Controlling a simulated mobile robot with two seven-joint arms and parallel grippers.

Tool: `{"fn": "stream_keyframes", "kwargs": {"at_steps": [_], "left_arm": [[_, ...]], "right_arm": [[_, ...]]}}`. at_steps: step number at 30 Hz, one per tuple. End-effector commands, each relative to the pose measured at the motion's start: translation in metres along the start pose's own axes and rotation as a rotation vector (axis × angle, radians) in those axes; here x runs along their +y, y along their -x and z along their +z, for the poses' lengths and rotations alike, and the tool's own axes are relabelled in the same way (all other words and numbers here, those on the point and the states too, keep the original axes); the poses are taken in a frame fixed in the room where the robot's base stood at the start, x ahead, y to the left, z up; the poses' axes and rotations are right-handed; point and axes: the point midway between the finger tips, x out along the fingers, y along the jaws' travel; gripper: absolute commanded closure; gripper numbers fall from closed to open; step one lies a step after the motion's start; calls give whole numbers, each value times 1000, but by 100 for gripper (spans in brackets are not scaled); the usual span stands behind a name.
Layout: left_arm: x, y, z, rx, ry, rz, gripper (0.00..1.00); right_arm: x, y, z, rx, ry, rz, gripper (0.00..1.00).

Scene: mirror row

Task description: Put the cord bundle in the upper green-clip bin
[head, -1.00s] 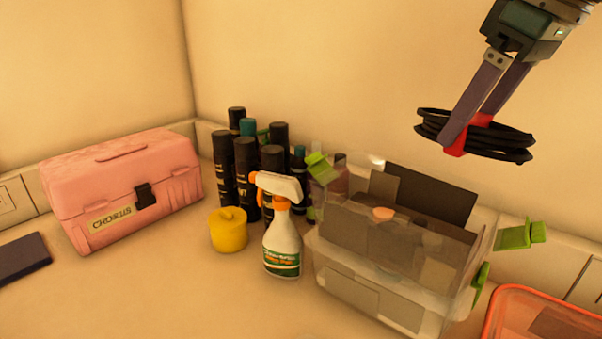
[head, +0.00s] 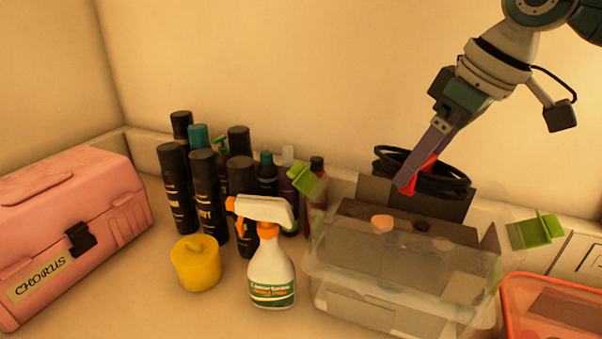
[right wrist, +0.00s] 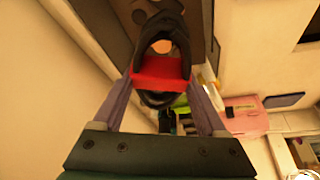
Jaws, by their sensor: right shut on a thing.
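The cord bundle (head: 446,182) is a black coil with a red band around it. My right gripper (head: 408,184) is shut on it at the red band and holds it above the back of the clear bin. The red band (right wrist: 160,72) also shows between the fingers in the right wrist view. The upper green-clip bin (head: 400,268) is clear, with green clips (head: 535,231) at its sides, and stands on top of another clear bin. Dark sheets and a small orange round thing show inside it. My left gripper is not in view.
A white spray bottle (head: 271,274) stands just left of the bin, with a yellow candle-like thing (head: 196,263) beside it. Several dark bottles (head: 207,190) stand behind. A pink box (head: 70,225) is at left, an orange-rimmed bin (head: 555,305) at right.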

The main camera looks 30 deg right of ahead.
Motion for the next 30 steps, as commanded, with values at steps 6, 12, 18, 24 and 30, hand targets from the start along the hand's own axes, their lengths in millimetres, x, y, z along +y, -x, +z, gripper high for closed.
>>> {"fn": "stream_keyframes", "kwargs": {"at_steps": [6, 12, 18, 24, 30], "left_arm": [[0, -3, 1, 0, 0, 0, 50], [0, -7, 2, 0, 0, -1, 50], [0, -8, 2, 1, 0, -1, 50], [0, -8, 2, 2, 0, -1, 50], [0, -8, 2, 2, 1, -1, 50]], "right_arm": [[0, -30, 12, 2, -1, -1, 94], [0, -55, 22, 0, -3, -1, 94], [0, -71, 29, 2, 0, 1, 94], [0, -71, 29, 3, 1, 1, 94], [0, -74, 30, 1, 0, 1, 20]]}}
